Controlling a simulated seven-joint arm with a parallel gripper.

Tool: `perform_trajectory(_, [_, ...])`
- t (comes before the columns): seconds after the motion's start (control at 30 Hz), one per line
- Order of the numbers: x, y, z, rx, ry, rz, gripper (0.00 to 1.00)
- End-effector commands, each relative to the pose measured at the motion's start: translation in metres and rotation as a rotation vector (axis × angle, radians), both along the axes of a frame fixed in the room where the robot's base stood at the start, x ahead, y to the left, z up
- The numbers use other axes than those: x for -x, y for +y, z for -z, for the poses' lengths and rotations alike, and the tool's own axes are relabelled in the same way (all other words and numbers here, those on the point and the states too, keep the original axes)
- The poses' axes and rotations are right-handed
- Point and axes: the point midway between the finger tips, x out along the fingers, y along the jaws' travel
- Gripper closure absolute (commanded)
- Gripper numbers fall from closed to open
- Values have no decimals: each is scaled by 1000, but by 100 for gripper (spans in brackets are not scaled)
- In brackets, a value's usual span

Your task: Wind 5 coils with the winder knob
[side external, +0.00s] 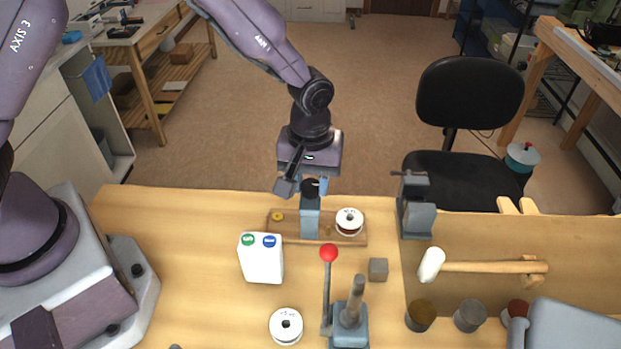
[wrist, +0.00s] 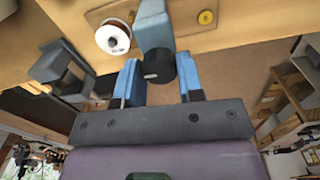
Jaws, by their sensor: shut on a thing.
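The winder is a blue-grey post (side external: 310,218) on a wooden base board (side external: 352,239), near the back edge of the bench. A black round winder knob (side external: 310,187) sits at the top of the post; it also shows in the wrist view (wrist: 159,67). A white spool with dark reddish winding (side external: 349,221) is on the board right of the post, and a small yellow disc (side external: 278,216) is on its left. My gripper (wrist: 158,77) points down at the post and is shut on the knob, with a blue finger on either side. The coil count cannot be read.
A white box with green and blue buttons (side external: 261,259) stands in front of the board. A red-topped lever (side external: 328,254), a grey cube (side external: 378,269) and another spool (side external: 286,326) are nearer.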

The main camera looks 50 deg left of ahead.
Motion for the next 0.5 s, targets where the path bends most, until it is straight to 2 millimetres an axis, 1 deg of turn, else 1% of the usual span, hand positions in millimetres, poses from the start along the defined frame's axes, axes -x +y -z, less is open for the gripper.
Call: perform_trajectory(0.5, [0, 0, -1, 0, 0, 491, 89])
